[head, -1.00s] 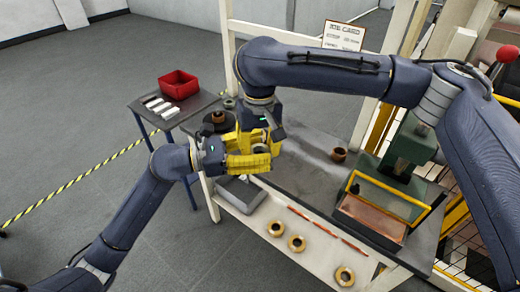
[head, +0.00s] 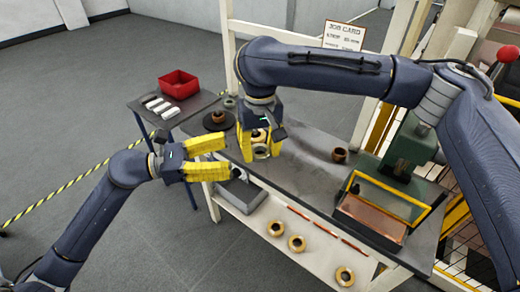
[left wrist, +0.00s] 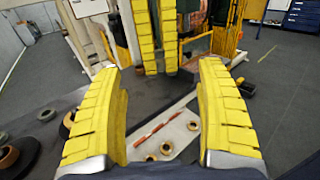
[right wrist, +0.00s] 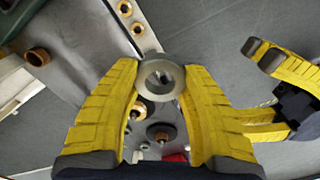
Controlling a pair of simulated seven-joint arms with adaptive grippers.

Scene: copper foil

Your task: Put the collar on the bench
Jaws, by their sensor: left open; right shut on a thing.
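The collar, a thick grey metal ring (right wrist: 160,80), is held between the fingertips of my right gripper (right wrist: 160,70). In the head view the collar (head: 261,152) shows at the low end of the right gripper's yellow fingers, over the left part of the bench (head: 306,168). I cannot tell how far it is above the bench top. My left gripper (head: 226,157) is open and empty, left of the right gripper and apart from it, near the bench's left end. In the left wrist view its spread fingers (left wrist: 156,68) have nothing between them.
A copper ring (head: 339,155) stands on the bench, left of a green press (head: 412,150). Another ring sits on a dark disc (head: 217,119). Several copper rings (head: 297,243) and a grey tray (head: 241,194) are on the lower shelf. A side table holds a red bin (head: 177,84).

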